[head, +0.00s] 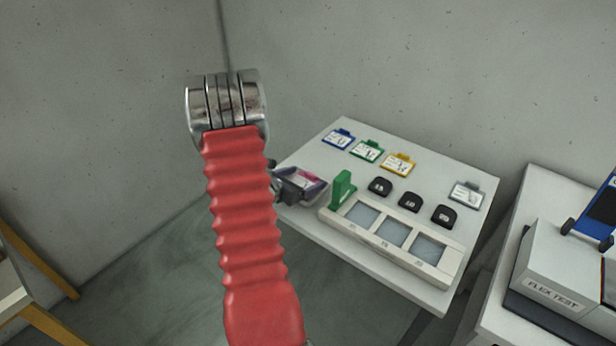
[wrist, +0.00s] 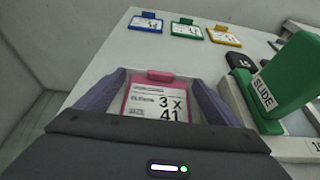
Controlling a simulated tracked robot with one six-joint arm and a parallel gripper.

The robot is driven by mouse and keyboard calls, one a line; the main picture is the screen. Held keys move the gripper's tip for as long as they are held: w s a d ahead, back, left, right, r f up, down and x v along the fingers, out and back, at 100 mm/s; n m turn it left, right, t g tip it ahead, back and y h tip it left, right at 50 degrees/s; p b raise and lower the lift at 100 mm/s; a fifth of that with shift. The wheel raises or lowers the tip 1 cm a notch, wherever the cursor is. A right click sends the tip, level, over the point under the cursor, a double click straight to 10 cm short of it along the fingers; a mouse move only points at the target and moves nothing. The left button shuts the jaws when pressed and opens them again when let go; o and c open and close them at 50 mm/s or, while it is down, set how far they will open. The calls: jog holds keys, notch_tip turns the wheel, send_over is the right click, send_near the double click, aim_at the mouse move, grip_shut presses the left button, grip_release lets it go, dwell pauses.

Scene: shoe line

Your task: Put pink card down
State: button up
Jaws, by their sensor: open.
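The pink card (wrist: 160,97) lies face up on the white table, with "3 x 41" printed on it. It sits between the two purple fingers of my gripper (wrist: 158,88), which are spread to either side of it. Small gaps seem to show beside the card, and its near edge is hidden by my gripper's body. In the head view the pink card (head: 305,178) shows small at the table's left edge, partly hidden by my gripper (head: 312,186).
Blue (head: 339,139), green (head: 366,151) and yellow (head: 398,163) cards lie behind, and a grey card (head: 467,194) to the right. A green slide handle (head: 342,189) stands on a tray (head: 450,270) with three windows, close right of my gripper. Several black blocks (head: 409,202) sit behind the tray.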

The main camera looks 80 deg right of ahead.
jog(key=v, duration=1)
jog(key=shift+a+r, duration=0.15)
jog(key=shift+a, duration=0.05)
jog(key=shift+w, duration=0.15)
jog(key=shift+w+r, duration=0.1)
jog(key=w+a+r+m+t+y, duration=0.1)
jog(key=w+a+r+m+y, duration=0.1)
jog(key=w+a+r+m, duration=0.5)
jog(key=a+r+m+t+y, duration=0.1)
jog(key=a+r, duration=0.3)
jog(key=a, duration=0.7)
jog(key=w+a+r+m+t+y, duration=0.1)
jog(key=a+r+t+y, duration=0.2)
jog(key=a, duration=0.8)
jog(key=w+a+r+m+t+y, duration=0.1)
jog(key=a+r+m+t+y, duration=0.1)
jog(key=a, duration=1)
jog(key=w+a+r+m+t+y, duration=0.2)
jog(key=a+r+t+y, duration=0.2)
jog(key=a, duration=0.8)
jog(key=shift+r, duration=0.2)
jog(key=shift+c, duration=0.3)
